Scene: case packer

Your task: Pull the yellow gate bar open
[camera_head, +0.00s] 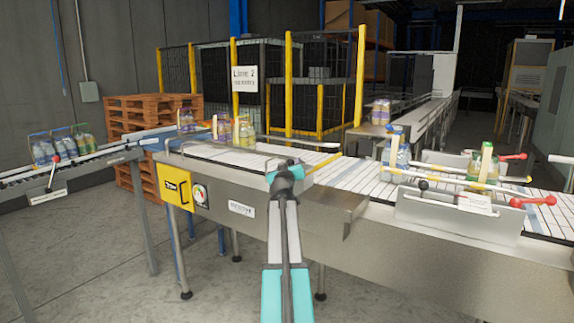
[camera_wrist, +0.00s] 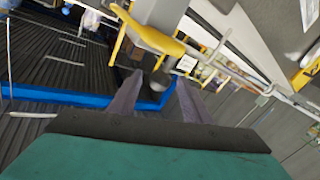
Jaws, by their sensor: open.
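A yellow bar (camera_head: 325,163) sticks out over the conveyor just right of my gripper (camera_head: 285,167) in the head view. A second, longer pale-yellow bar (camera_head: 455,181) crosses in front of the bottle packs at the right, with a black knob (camera_head: 423,185) near its left end. I cannot tell for certain which is the gate bar. In the wrist view my gripper (camera_wrist: 158,82) is open, with nothing between its two fingers. A yellow piece (camera_wrist: 150,38) on a grey block lies beyond the fingertips, apart from them. My arm hides part of the conveyor.
The conveyor (camera_head: 350,178) runs across the middle. Bottle packs (camera_head: 398,155) stand on it at the right, beside red-handled levers (camera_head: 532,202). Pallets (camera_head: 150,108) and yellow-posted fencing (camera_head: 289,85) stand behind.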

